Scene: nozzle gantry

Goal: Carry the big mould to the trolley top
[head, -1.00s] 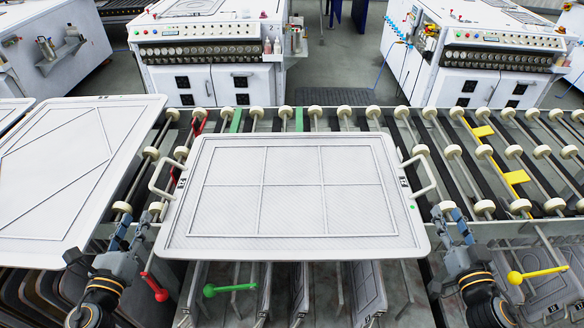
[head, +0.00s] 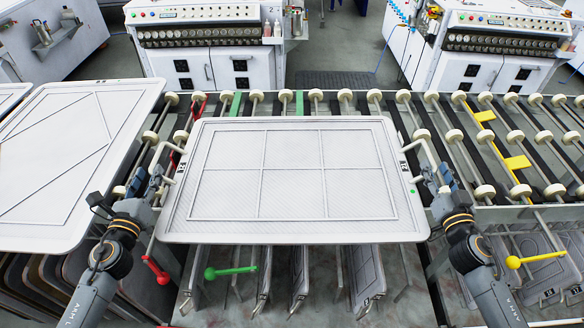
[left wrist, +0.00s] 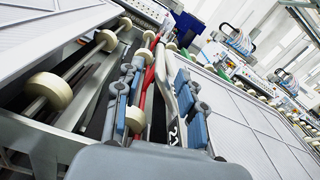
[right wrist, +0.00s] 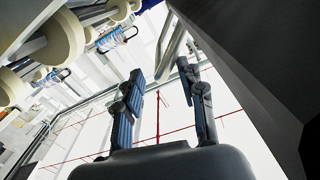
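The big mould (head: 294,228), a wide pale framed panel with a six-part grid, lies flat on the roller bed in the head view. It has a bar handle at each short side. My left gripper (head: 148,184) is at the left handle (head: 163,162); in the left wrist view its open fingers (left wrist: 155,100) stand either side of the handle bar, with a visible gap. My right gripper (head: 436,177) is beside the right handle (head: 430,157); in the right wrist view its fingers (right wrist: 165,85) are open, with the handle bar (right wrist: 172,48) beyond and between them. I cannot identify the trolley top.
Another large panel (head: 60,165) with diagonal lines lies to the left. The roller bed (head: 480,160) extends right. Red (head: 155,268), green (head: 230,270) and yellow (head: 535,258) levers stick out in front. Several panels hang below. White machines (head: 215,60) stand behind.

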